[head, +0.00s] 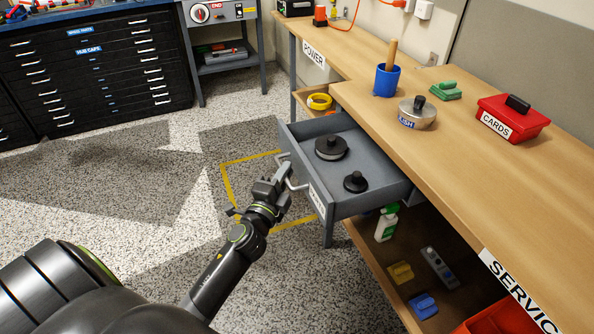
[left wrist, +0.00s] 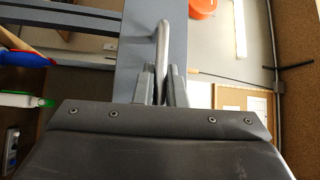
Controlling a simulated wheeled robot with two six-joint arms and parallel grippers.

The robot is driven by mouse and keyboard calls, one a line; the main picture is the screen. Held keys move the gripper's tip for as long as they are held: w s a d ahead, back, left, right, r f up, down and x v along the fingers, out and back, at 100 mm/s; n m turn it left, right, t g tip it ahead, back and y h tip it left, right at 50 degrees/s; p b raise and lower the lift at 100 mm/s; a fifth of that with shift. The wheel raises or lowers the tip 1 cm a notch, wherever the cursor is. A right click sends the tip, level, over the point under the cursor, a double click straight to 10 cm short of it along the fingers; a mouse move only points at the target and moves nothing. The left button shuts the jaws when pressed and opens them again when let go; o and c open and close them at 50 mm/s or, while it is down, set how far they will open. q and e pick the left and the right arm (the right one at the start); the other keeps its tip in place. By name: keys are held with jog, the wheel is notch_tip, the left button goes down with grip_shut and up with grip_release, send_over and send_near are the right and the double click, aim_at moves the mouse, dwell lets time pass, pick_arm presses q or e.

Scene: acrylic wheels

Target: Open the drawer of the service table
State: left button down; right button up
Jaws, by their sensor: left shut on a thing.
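The service table (head: 468,165) stands on the right with a wooden top. Its grey drawer (head: 372,145) is pulled well out to the left, and two dark round knobbed objects (head: 331,147) lie inside. My left gripper (head: 283,180) is at the drawer's front, shut on the metal bar handle (head: 293,177). In the left wrist view the handle (left wrist: 163,45) runs between the two fingers (left wrist: 161,88), against the drawer front (left wrist: 135,60). My right gripper is not in view.
On the table top are a blue cup (head: 386,81), a round metal tin (head: 417,113), a green block (head: 446,91) and a red cards box (head: 513,120). A lower shelf (head: 375,250) holds a bottle and small items. Speckled floor left of the drawer is clear.

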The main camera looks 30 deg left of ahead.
pick_arm(q)
jog(key=shift+s+a, duration=0.15)
jog(key=c, duration=1.5)
grip_release()
